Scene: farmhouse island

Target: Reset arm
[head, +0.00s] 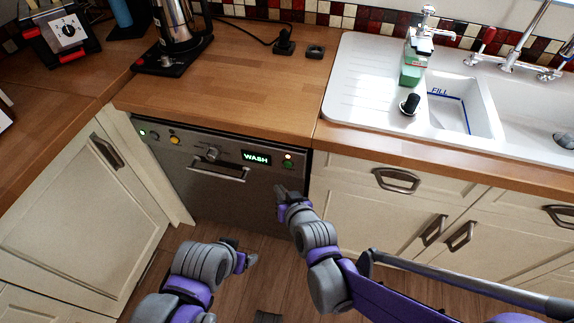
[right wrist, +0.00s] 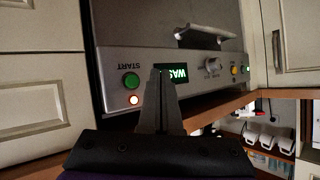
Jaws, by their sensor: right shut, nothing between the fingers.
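My right gripper (head: 280,191) is shut and empty. It is in front of the dishwasher's (head: 200,190) right edge, below the green button (head: 288,156) and lit indicator. In the right wrist view, turned over, its closed fingertips (right wrist: 161,72) overlap the edge of the lit WASH display (right wrist: 180,69). The START button (right wrist: 131,82) is just left of them, not visibly touched. My left gripper (head: 247,259) is low over the wooden floor, left of the right one. Its fingers are small and angled, so I cannot tell whether they are open.
The dishwasher door is shut, with a bar handle (head: 217,173). Above is a wooden counter (head: 235,80) with a kettle (head: 177,30). Cream cabinets stand on both sides. Floor space is clear below.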

